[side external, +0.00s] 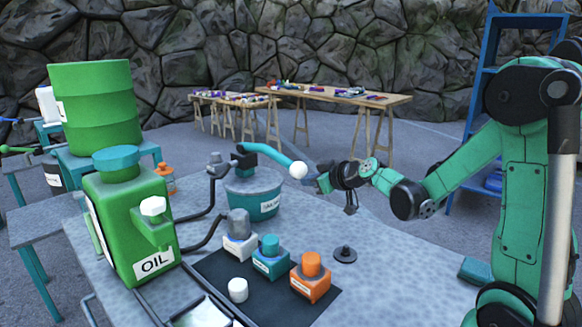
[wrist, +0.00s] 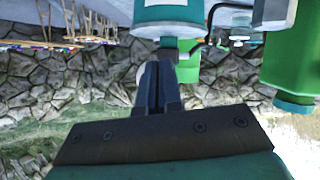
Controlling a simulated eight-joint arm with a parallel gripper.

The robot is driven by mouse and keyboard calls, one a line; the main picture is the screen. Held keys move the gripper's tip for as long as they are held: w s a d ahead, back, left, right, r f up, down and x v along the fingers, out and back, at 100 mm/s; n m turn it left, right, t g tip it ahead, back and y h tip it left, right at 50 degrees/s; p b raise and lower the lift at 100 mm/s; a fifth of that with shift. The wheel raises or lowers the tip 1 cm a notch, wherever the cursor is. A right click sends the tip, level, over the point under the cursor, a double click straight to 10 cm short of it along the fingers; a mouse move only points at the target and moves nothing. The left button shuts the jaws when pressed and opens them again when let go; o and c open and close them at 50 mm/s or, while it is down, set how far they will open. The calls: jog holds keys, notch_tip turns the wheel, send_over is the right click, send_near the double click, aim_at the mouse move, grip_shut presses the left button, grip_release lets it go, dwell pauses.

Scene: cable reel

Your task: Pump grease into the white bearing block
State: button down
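The white bearing block (side external: 240,246) stands on the black mat, with a grey domed piece on top and a black hose reaching it. The teal grease bucket (side external: 253,197) stands behind it. A curved teal pump lever (side external: 264,155) rises from its pump head and ends in a white ball knob (side external: 298,170). My gripper (side external: 322,183) is just right of the knob, at about its height. Whether they touch is unclear. In the wrist view, my gripper's fingers (wrist: 157,80) look closed together with nothing visible between them; the bucket (wrist: 180,14) is beyond.
Teal (side external: 270,262) and orange (side external: 311,282) bearing blocks and a white cap (side external: 238,290) are on the mat (side external: 262,308). A green OIL can (side external: 130,225) stands left. A black disc with a knob (side external: 345,255) lies right of the mat. The table's right side is mostly clear.

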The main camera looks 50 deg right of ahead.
jog(key=s+f+v, duration=0.1)
jog(key=f+v, duration=0.1)
jog(key=v, duration=0.9)
jog(key=shift+s+a+f, duration=0.1)
jog(key=shift+f, duration=0.05)
dwell(0.7)
jog(key=w+r, duration=0.3)
jog(key=r, duration=0.6)
jog(key=w+d+r+n+t+y, duration=0.1)
jog(key=w+r, duration=0.2)
jog(key=r, duration=0.6)
jog(key=shift+w+r+y, duration=0.3)
jog(key=shift+w+r, duration=0.05)
jog(key=shift+d, duration=0.15)
